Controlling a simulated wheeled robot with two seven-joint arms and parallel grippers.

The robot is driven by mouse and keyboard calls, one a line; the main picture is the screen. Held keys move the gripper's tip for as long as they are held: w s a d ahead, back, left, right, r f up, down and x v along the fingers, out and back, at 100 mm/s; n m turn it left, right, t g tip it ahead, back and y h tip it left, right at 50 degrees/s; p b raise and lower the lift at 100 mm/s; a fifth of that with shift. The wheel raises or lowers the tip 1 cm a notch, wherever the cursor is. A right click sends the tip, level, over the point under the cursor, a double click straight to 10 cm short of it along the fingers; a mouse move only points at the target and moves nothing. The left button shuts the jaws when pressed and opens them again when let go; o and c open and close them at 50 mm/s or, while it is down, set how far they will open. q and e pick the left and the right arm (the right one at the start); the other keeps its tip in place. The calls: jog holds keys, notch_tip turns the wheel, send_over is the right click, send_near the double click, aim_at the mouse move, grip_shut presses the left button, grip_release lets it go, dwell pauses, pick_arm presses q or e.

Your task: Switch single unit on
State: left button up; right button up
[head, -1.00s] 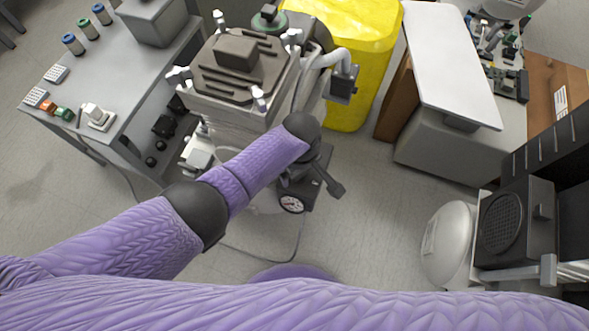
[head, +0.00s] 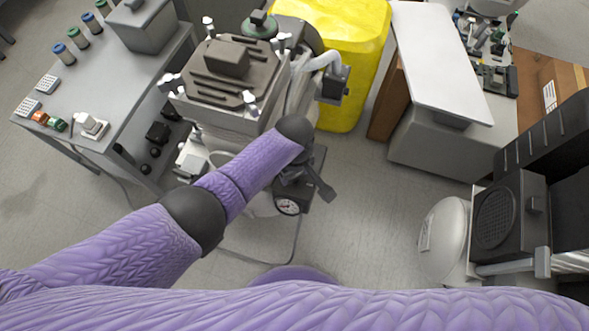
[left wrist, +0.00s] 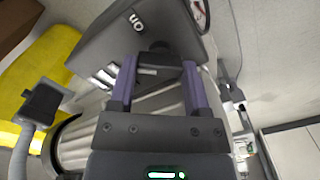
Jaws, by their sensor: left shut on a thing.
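The compressor unit (head: 225,72) stands at the centre of the head view, with a ribbed dark top. A dark control box (head: 318,163) and a round pressure gauge (head: 287,207) sit on its near side. My left gripper (head: 296,170) is at this box, partly hidden by my arm. In the left wrist view the box (left wrist: 120,35) carries white markings. The two purple fingers of my left gripper (left wrist: 159,66) are closed on a dark switch knob (left wrist: 160,47) on the box. The knob's setting cannot be read. My right gripper is not in view.
A grey bench (head: 95,88) with coloured parts stands at the left. A yellow bin (head: 355,55) is behind the unit. A white-topped cabinet (head: 440,60) and another compressor with a pale tank (head: 443,238) are at the right. Open floor lies between them.

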pick_arm(q)
jog(key=m, duration=0.2)
jog(key=shift+m, duration=0.3)
jog(key=m+p, duration=0.1)
jog(key=m, duration=0.3)
jog(key=shift+m, duration=1.5)
jog(key=o, duration=1)
jog(key=shift+o, duration=1.4)
